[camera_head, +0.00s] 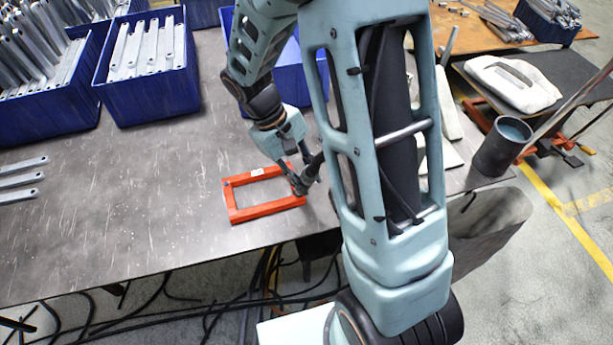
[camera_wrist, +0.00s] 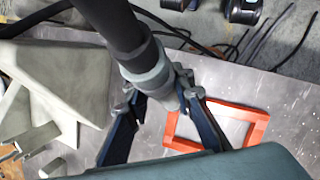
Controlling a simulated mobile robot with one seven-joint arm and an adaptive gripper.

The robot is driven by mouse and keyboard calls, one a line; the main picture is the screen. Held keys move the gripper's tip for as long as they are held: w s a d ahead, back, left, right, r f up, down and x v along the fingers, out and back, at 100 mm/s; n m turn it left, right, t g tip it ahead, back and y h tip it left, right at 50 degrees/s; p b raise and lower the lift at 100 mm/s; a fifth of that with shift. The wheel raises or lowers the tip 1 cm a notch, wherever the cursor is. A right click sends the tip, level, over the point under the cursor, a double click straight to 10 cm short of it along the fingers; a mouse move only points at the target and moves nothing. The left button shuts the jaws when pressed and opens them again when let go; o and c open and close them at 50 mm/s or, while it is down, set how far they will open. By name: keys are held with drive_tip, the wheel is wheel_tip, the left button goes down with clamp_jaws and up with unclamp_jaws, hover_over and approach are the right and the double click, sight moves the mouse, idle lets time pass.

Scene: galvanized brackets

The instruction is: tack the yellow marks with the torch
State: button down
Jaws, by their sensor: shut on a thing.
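An orange-red rectangular frame (camera_head: 264,209) lies flat on the metal table, with a small white patch (camera_head: 257,172) on its far side. The frame also shows in the wrist view (camera_wrist: 258,128). My gripper (camera_head: 297,163) is above the frame's right side. It is shut on the dark torch (camera_head: 313,168), whose thick body shows between the fingers in the wrist view (camera_wrist: 113,28). The torch's lower end is close to the frame's right side; I cannot tell whether it touches. I cannot make out any yellow marks on the frame.
Blue bins (camera_head: 150,97) of galvanized brackets stand at the back left. Loose brackets (camera_head: 22,180) lie at the left edge. A dark cylindrical can (camera_head: 502,148) stands at the right. Cables (camera_head: 215,306) hang below the table's front edge. The table left of the frame is clear.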

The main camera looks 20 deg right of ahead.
wheel_tip(320, 180, up, 6)
drive_tip(key=p, duration=0.4)
drive_tip(key=shift+w+p, duration=0.1)
drive_tip(key=shift+p, duration=0.3)
